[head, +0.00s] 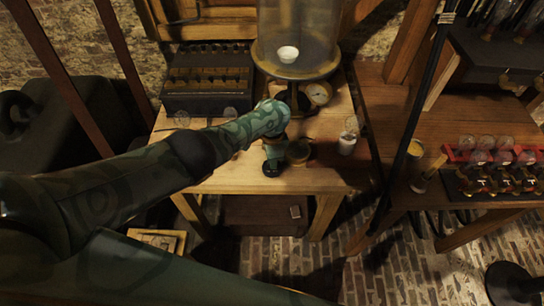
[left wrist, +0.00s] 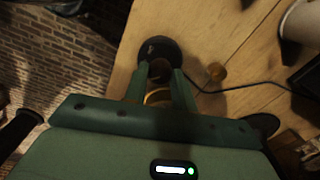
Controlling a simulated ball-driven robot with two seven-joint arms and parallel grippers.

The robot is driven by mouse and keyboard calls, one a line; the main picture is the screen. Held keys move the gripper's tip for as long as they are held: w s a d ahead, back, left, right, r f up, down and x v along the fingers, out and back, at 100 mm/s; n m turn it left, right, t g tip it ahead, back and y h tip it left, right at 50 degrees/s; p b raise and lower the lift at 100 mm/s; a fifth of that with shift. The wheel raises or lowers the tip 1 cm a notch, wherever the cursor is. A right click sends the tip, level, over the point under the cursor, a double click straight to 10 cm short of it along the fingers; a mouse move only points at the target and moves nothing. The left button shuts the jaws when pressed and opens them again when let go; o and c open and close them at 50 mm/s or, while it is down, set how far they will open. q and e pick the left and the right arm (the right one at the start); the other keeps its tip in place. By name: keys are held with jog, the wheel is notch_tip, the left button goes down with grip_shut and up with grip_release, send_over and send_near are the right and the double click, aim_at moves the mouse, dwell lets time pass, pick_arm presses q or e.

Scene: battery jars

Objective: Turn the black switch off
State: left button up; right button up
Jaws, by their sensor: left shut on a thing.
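My left arm reaches from the left over the wooden table (head: 215,183). Its gripper (head: 272,152) points down near the table's front edge. In the left wrist view the two green fingers (left wrist: 159,76) close around a small part of the black switch, whose round black body (left wrist: 158,47) shows just past the fingertips. In the head view a black round piece (head: 271,168) shows at the gripper's tip. The fingers hide most of the part between them, and I cannot tell the switch's position. My right gripper is not in view.
A glass bell jar (head: 290,35) with a gauge (head: 319,93) stands behind the gripper. A small brass cup (head: 298,152) is close on its right. A white-filled jar (head: 347,143) stands farther right. A black cable (left wrist: 245,85) crosses the table.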

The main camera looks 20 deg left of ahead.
pick_arm(q)
jog(key=o, duration=1)
notch_tip(320, 180, up, 16)
jog(key=p, duration=1.1)
jog(key=shift+r, duration=0.15)
